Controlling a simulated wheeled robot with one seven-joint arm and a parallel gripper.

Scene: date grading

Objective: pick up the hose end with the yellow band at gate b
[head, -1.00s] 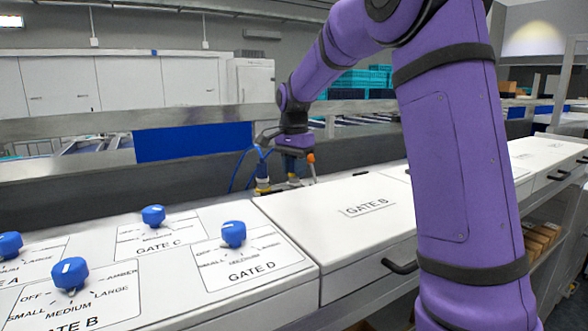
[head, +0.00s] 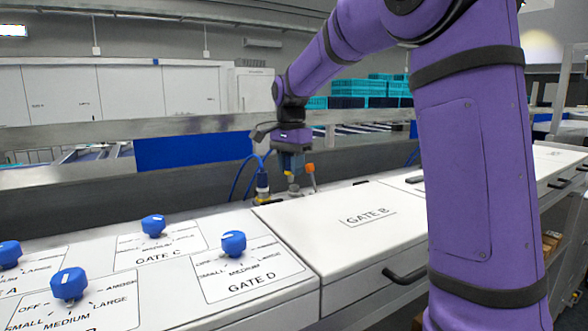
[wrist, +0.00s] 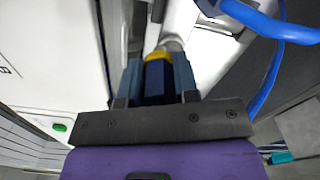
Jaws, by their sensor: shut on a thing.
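My gripper (wrist: 157,82) is shut on a dark blue hose end with a yellow band (wrist: 157,57). The yellow band shows just beyond the fingertips, against a pale metal fitting (wrist: 171,43). In the head view my gripper (head: 291,165) points down behind the gate B cover (head: 350,235), and the held end is mostly hidden by the fingers. Whether the hose end is still seated in the fitting cannot be told.
A blue hose (head: 240,176) loops up close left of my gripper, beside another upright fitting (head: 262,185). An orange-topped part (head: 310,170) stands close on the right. Blue knobs (head: 233,243) stand on the panel at front left. A metal rail (head: 190,127) runs behind.

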